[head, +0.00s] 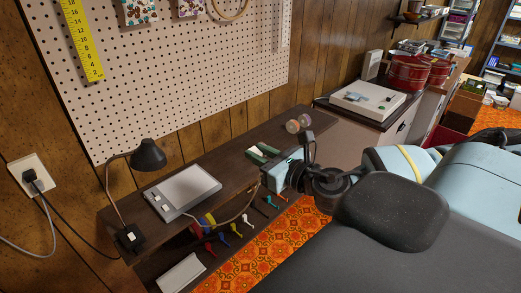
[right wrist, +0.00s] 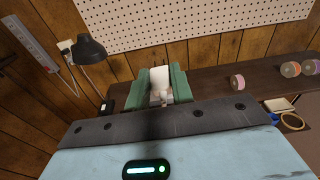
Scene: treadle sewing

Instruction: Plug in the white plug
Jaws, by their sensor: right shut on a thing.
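My right gripper (head: 263,153) reaches over the dark wooden shelf, its green fingers pointing at the pegboard wall. In the right wrist view its two green fingers (right wrist: 163,92) are closed on the white plug (right wrist: 160,82), one on each side. The wall outlet (head: 28,166) is at the far left of the head view, well away from the gripper. A black plug (head: 31,177) sits in it, and its other socket is hard to make out. The outlet also shows small in the right wrist view (right wrist: 64,46). My left gripper is not in view.
A black desk lamp (head: 148,155) and a flat pale pad (head: 183,190) with a cord stand on the shelf (head: 240,142) between gripper and outlet. Coloured pieces (head: 222,239) hang below its front edge. A long grey strip (right wrist: 30,42) is on the wall left of the outlet.

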